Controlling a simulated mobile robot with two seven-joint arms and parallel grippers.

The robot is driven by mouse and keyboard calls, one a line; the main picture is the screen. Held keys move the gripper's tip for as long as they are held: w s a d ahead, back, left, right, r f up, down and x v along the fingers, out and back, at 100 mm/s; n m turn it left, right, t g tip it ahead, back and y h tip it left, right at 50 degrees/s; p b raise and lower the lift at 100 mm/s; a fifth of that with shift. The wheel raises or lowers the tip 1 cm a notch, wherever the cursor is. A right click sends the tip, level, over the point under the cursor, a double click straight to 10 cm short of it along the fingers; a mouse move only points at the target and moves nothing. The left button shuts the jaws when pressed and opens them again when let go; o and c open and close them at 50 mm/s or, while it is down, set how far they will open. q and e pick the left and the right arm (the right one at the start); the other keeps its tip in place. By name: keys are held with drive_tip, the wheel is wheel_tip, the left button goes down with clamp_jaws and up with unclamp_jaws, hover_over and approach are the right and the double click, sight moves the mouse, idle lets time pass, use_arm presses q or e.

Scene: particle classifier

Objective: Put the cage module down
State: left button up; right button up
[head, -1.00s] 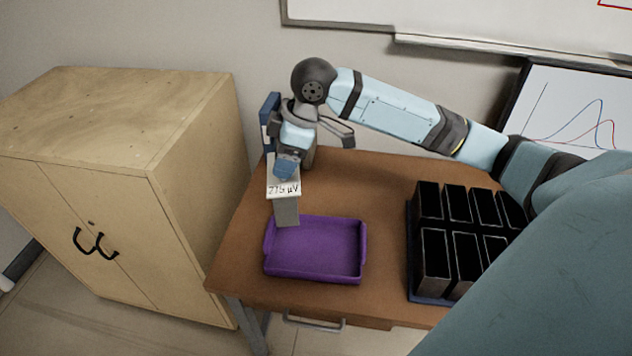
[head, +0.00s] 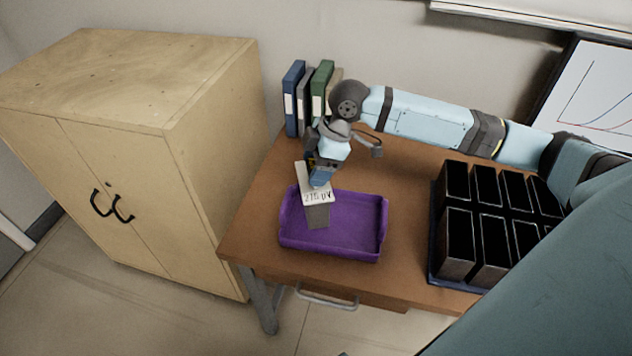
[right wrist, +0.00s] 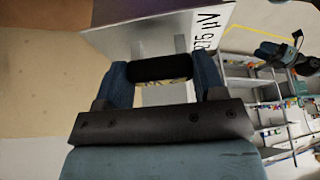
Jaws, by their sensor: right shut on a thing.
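The cage module (head: 317,214) is a grey block with a white top plate marked "275 µV". It sits tilted within the outline of the purple tray (head: 378,239), at the tray's left half. I cannot tell whether its lower end touches the tray floor. My right gripper (head: 321,178) is above the module and shut on it. In the right wrist view, the blue fingers of my right gripper (right wrist: 164,75) close around a black handle below the module's white plate (right wrist: 148,36). My left gripper is not in view.
The tray stands on a brown table (head: 262,215). A rack of open black boxes (head: 457,238) stands to the right. Several binders (head: 293,100) stand at the back. A wooden cabinet (head: 205,180) is at the left. The table between tray and rack is clear.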

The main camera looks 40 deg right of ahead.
drive_tip(key=shift+f+b, duration=0.3)
drive_tip(key=shift+f, duration=2.1)
drive_tip(key=shift+f, duration=0.15)
drive_tip(key=shift+f, duration=0.15)
drive_tip(key=o, duration=1.5)
drive_tip(key=shift+r, duration=0.25)
drive_tip(key=p+v, duration=0.1)
drive_tip(key=v, duration=1.1)
